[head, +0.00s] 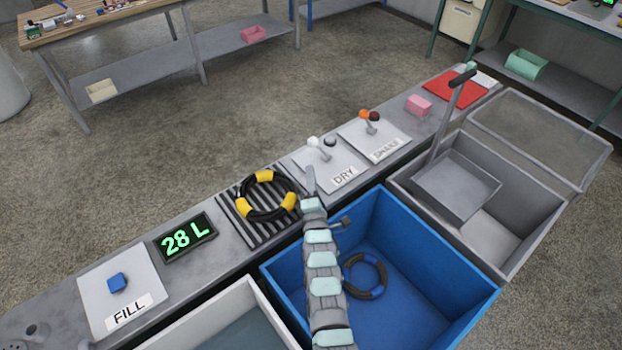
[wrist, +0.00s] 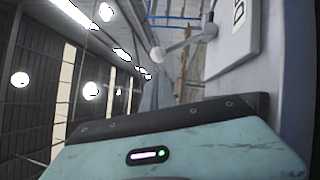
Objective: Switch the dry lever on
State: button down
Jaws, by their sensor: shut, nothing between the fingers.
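The dry lever (head: 319,149) has a white knob and a short grey stem. It stands on a pale plate marked DRY (head: 344,177) and leans left, away from the label. A dark round lamp (head: 330,141) beside it looks unlit. In the wrist view the lever (wrist: 183,44) shows at the upper middle, with the plate (wrist: 232,40) at its right. My gripper (head: 309,181) is shut and empty, just in front of the plate's left corner. A gap shows between its tip and the knob in the head view. The fingertips are unclear in the wrist view.
A similar lever (head: 368,123) with an orange knob stands to the right. A black-and-yellow hose ring (head: 266,196) lies on a striped rack at the left. A blue tub (head: 440,260) holds a dark-blue hose ring (head: 365,277). A display (head: 186,238) reads 28 L.

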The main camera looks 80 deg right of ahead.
aim_at(319, 149)
jog(key=x, duration=0.6)
jog(key=shift+d+b, duration=0.35)
jog(key=shift+r, duration=0.2)
